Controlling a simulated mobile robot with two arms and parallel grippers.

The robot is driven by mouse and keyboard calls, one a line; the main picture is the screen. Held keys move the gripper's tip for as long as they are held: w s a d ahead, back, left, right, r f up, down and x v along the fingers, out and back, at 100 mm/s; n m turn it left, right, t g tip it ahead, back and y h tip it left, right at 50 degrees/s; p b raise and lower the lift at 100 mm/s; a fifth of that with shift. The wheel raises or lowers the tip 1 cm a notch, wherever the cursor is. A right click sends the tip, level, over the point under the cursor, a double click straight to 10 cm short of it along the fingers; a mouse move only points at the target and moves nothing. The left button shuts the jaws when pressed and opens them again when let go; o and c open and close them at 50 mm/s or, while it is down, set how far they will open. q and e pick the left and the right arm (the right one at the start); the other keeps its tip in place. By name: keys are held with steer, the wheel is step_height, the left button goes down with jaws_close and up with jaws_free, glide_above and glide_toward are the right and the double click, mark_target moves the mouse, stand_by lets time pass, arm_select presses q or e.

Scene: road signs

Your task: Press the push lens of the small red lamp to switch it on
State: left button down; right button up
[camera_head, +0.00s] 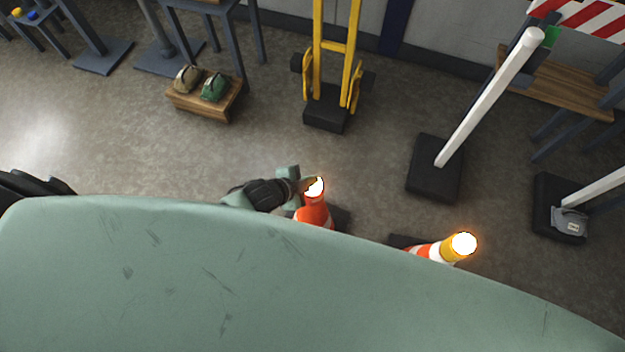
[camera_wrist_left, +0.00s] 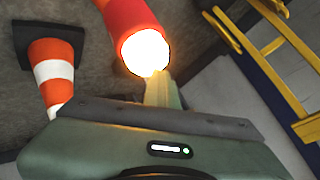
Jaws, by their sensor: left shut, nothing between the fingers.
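The small red lamp (camera_head: 313,203) sits on top of an orange-and-white cone, and its round lens (camera_head: 319,184) glows white. In the left wrist view the red lamp (camera_wrist_left: 127,18) also shows with its lens (camera_wrist_left: 145,52) bright. My left gripper (camera_head: 310,184) comes in from the left at the lamp's top. Its fingers (camera_wrist_left: 161,75) are shut and empty, with their tips at the lens's edge in the picture. Glare hides whether they touch it. My right gripper is not in view.
A second cone (camera_head: 421,251) with a yellow lamp (camera_head: 463,244), also glowing, stands to the right. A yellow hand truck (camera_head: 336,48), a white post (camera_head: 490,98) on a black base, and a low wooden bench (camera_head: 205,100) stand beyond. Floor between them is clear.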

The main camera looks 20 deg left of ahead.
arm_select(q)
steer(key=shift+s+a+f, duration=0.15)
steer(key=shift+s+f, duration=0.3)
steer(key=shift+f, duration=0.1)
steer(key=shift+s+a+f+b, duration=0.1)
steer(key=shift+s+f+b, duration=0.1)
steer(key=shift+f+b, duration=0.3)
steer(key=shift+a+f, duration=0.1)
stand_by(0.4)
steer(key=shift+p, duration=0.35)
steer(key=r+p, duration=0.6)
steer(key=shift+w+r, duration=0.3)
steer(key=shift+w, duration=0.05)
